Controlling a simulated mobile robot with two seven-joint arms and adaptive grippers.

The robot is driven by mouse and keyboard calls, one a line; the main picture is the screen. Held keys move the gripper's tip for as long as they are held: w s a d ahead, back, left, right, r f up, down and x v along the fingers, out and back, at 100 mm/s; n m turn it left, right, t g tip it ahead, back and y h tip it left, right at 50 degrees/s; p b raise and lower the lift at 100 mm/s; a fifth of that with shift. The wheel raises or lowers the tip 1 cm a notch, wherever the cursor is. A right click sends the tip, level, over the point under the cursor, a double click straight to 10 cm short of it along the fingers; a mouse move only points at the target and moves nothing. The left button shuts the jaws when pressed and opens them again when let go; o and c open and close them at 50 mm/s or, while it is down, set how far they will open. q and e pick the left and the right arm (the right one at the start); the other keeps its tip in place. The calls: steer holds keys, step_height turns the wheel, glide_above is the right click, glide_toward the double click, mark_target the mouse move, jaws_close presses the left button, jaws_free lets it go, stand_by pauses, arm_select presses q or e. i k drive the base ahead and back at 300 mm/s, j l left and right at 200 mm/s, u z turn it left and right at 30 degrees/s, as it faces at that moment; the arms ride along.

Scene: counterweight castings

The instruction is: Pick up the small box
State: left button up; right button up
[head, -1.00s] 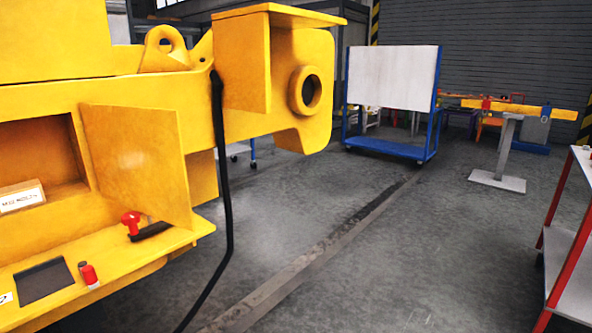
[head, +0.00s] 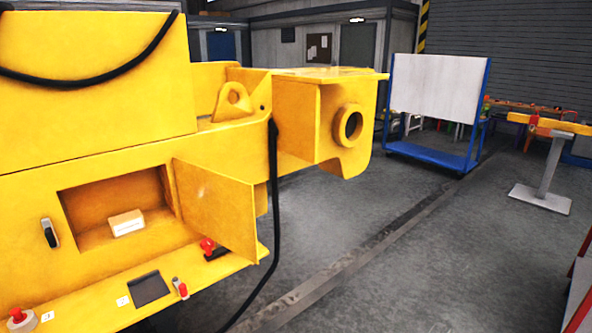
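The small box (head: 127,223) is tan with a white label on its front. In the head view it sits inside an open recess (head: 85,205) in the side of the large yellow casting (head: 85,155). It rests on the recess floor, right of its middle. A yellow door (head: 217,212) stands open at the recess's right edge. Neither of my grippers is in view.
A ledge below the recess carries a dark plate (head: 151,290), a red-topped knob (head: 207,246), a small red item (head: 183,290) and a red button (head: 17,315). A black cable (head: 272,200) hangs right of the door. Grey floor (head: 340,230) is clear to the right; a blue cart (head: 432,155) stands behind.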

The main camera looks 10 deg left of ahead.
mark_target(124, 224)
steer(key=u, duration=0.9)
steer(key=i+l+u, duration=0.2)
steer(key=u, duration=0.2)
steer(key=i+l+u, duration=0.15)
steer(key=u, duration=0.25)
steer(key=i+l+u, duration=0.1)
steer(key=l+u, duration=0.3)
steer(key=i+l+u, duration=0.2)
steer(key=l, duration=0.3)
steer(key=l+u, duration=0.25)
steer(key=l, duration=0.75)
steer(key=i+l+u, duration=0.1)
steer(key=l, duration=0.45)
steer(key=k+l, duration=0.25)
steer(key=l, duration=0.15)
